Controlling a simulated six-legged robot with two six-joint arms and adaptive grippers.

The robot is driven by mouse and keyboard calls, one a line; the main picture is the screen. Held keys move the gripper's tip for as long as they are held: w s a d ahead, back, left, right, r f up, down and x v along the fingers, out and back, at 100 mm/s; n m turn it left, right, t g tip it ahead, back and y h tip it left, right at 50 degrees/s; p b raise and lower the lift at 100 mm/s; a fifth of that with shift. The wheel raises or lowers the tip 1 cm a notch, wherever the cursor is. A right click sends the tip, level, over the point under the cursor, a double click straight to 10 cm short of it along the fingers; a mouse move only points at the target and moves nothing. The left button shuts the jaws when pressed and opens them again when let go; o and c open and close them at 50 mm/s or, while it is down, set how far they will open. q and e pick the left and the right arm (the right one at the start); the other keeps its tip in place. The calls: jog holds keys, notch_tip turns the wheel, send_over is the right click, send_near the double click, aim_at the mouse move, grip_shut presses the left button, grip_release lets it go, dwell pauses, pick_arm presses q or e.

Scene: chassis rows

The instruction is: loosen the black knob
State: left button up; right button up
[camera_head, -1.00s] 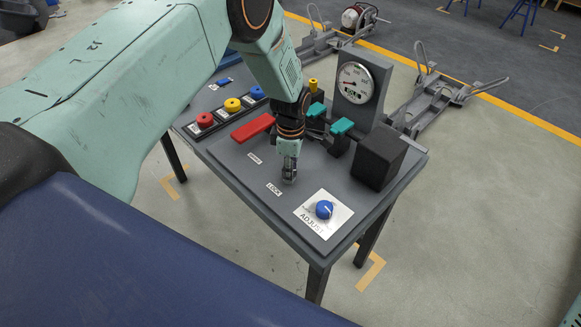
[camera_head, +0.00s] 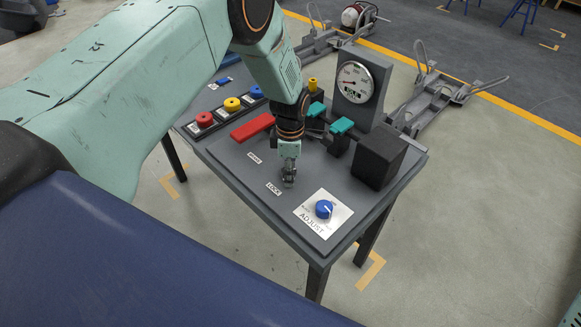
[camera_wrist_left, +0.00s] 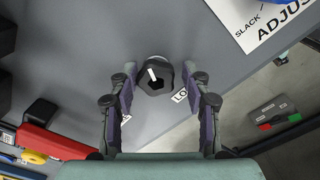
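The black knob (camera_wrist_left: 150,84), with a white mark on its top, stands on the grey panel (camera_wrist_left: 210,70) beside the LOCK label. In the left wrist view it sits between the two fingers of my left gripper (camera_wrist_left: 158,68). The fingers are apart on either side of the knob, and a small gap seems to show on both sides. In the head view my left gripper (camera_head: 289,178) points down at the panel near the LOCK label (camera_head: 273,189) and hides most of the knob. My right gripper is not in view.
A blue knob (camera_head: 324,209) on a white ADJUST plate is nearer the table's front corner. A black block (camera_head: 378,157), a round gauge (camera_head: 355,82), teal-topped switches (camera_head: 341,126) and a red bar (camera_head: 252,127) stand around the gripper. The panel between gripper and ADJUST plate is clear.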

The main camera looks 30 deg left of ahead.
pick_arm(q)
jog(key=shift+o, duration=1.2)
jog(key=shift+w, duration=0.15)
jog(key=shift+r, duration=0.2)
notch_tip(320, 180, up, 12)
jog(key=shift+f, duration=0.1)
